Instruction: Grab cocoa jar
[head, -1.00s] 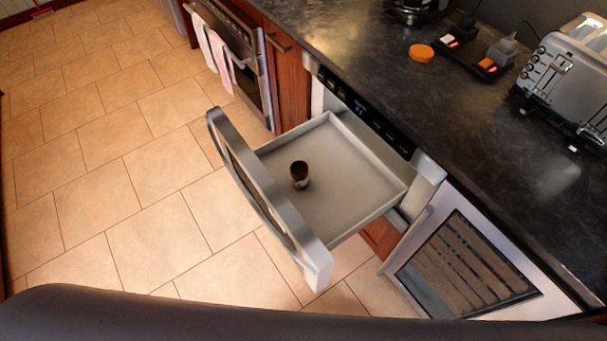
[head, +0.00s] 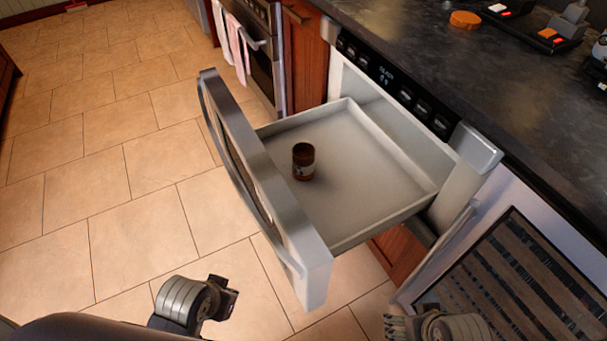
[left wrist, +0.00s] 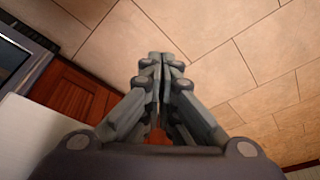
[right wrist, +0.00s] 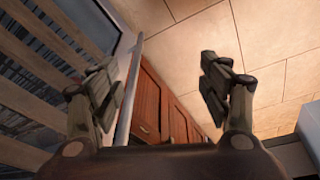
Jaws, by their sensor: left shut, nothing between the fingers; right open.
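The cocoa jar (head: 303,162) is small and dark brown with a pale label patch. It stands upright in the pulled-out microwave drawer (head: 385,220), near the drawer's front panel, and shows only in the head view. My left gripper (left wrist: 160,62) is shut and empty in the left wrist view, above the tiled floor. My right gripper (right wrist: 163,82) is open and empty in the right wrist view, with cabinet fronts and floor beyond it. In the head view both arms show only at the bottom edge, well short of the jar and outside the drawer.
The drawer's tall front panel with its handle (head: 240,170) stands between the floor and the jar. A dark countertop (head: 480,75) runs above the drawer, holding an orange disc (head: 466,19). A slatted-front appliance (head: 520,270) stands at the right. The tiled floor (head: 120,200) at left is clear.

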